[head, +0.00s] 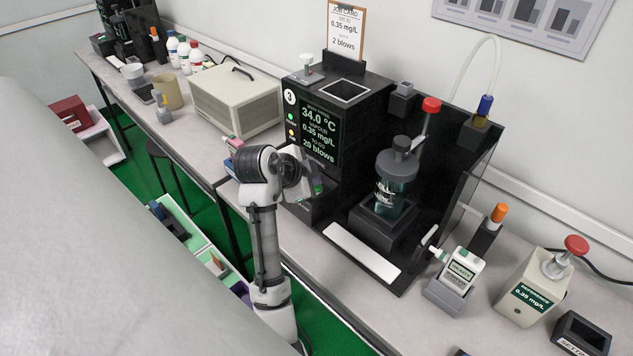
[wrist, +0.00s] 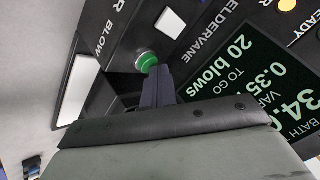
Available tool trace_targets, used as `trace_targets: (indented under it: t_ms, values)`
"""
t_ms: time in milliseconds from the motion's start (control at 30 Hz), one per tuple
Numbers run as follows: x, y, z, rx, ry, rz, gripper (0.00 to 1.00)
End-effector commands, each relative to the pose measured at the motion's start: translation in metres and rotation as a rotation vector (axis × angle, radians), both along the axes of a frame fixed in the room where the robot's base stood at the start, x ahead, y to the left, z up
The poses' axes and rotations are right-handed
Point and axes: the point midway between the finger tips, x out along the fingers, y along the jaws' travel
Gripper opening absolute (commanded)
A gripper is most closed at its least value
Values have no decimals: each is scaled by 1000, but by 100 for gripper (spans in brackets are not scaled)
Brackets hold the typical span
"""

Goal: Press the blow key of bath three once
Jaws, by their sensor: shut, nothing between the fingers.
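Bath three (head: 345,105) is the black unit marked 3. Its screen (head: 319,130) reads 34.0 °C, 0.35 mg/L and 20 blows to go. This screen also shows rotated in the wrist view (wrist: 245,78). A round green key (wrist: 147,61) sits on the black panel near the word BLOW. My gripper (wrist: 158,76) is shut and empty, its fingertips right at the green key's edge. I cannot tell whether they touch it. In the head view my wrist is in front of the panel below the screen and hides most of the key area.
A white square key (wrist: 170,23) is beside the green one. A glass vessel (head: 393,190) stands right of the panel, with a white strip (head: 361,252) in front. A handheld tester (head: 459,276) and reference bottle (head: 535,288) are further right. A beige box (head: 235,100) stands left.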

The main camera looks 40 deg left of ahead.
Motion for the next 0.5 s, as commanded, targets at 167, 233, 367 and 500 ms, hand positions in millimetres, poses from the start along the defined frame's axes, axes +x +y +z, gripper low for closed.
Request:
trace_targets:
  t_ms: [167, 233, 367, 500]
  values:
    - [0, 0, 11, 0, 1, -2, 0]
    - [1, -1, 15, 0, 1, -2, 0]
    - [0, -1, 17, -1, 1, -1, 0]
    - [0, 0, 16, -1, 1, -1, 0]
